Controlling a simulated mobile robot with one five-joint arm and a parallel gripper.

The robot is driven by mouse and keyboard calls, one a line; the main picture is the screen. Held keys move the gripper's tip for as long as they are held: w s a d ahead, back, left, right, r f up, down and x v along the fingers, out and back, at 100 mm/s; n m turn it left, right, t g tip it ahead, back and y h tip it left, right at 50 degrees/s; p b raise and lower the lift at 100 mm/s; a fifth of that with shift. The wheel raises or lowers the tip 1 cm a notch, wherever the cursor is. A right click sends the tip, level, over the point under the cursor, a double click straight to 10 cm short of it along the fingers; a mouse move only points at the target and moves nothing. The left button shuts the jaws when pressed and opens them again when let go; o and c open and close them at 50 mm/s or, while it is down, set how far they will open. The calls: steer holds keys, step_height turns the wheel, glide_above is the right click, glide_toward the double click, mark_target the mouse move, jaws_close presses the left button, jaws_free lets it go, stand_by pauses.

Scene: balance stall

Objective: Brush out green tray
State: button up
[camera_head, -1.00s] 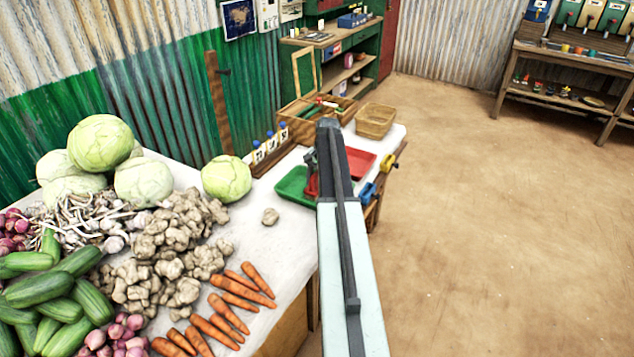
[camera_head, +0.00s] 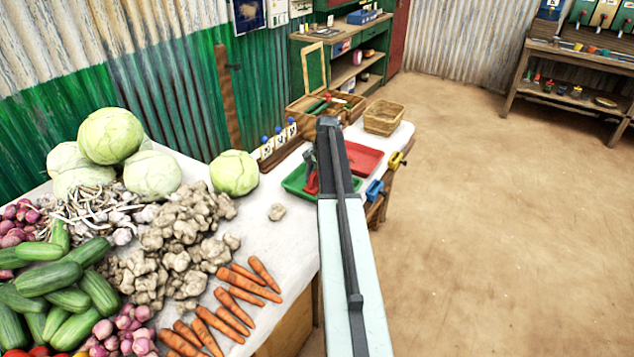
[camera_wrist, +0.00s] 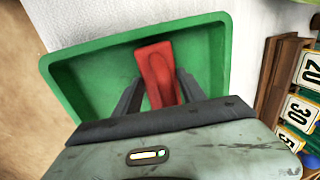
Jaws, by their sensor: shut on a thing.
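The green tray (camera_wrist: 215,60) lies on the white-topped table and fills much of the wrist view. In the head view the tray (camera_head: 294,181) shows partly, left of my arm. My gripper (camera_wrist: 160,85) is over the tray, its two dark fingers on either side of a red object (camera_wrist: 154,65), and it is shut on it. This looks like the handle of a brush; any bristles are hidden. In the head view the red object (camera_head: 311,180) shows beside my arm over the tray. My arm hides the tray's right part.
A red tray (camera_head: 364,158) lies just beyond the green one. Blue (camera_head: 375,190) and yellow (camera_head: 396,160) items sit at the table's right edge. A wicker basket (camera_head: 384,118) and number cards (camera_head: 279,143) stand behind. Vegetables, including a cabbage (camera_head: 234,173), cover the left.

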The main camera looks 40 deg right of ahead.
mark_target(315, 171)
steer(key=d, duration=0.1)
steer(key=w+d, duration=0.1)
steer(key=d, duration=0.1)
steer(key=shift+d, duration=0.1)
steer(key=shift+r, duration=0.1)
steer(key=shift+s+a, duration=0.35)
steer(key=shift+a, duration=0.6)
steer(key=shift+s+a, duration=0.3)
steer(key=shift+a, duration=0.6)
step_height(315, 171, up, 6)
steer(key=p, duration=0.6)
steer(key=shift+w+d, duration=0.1)
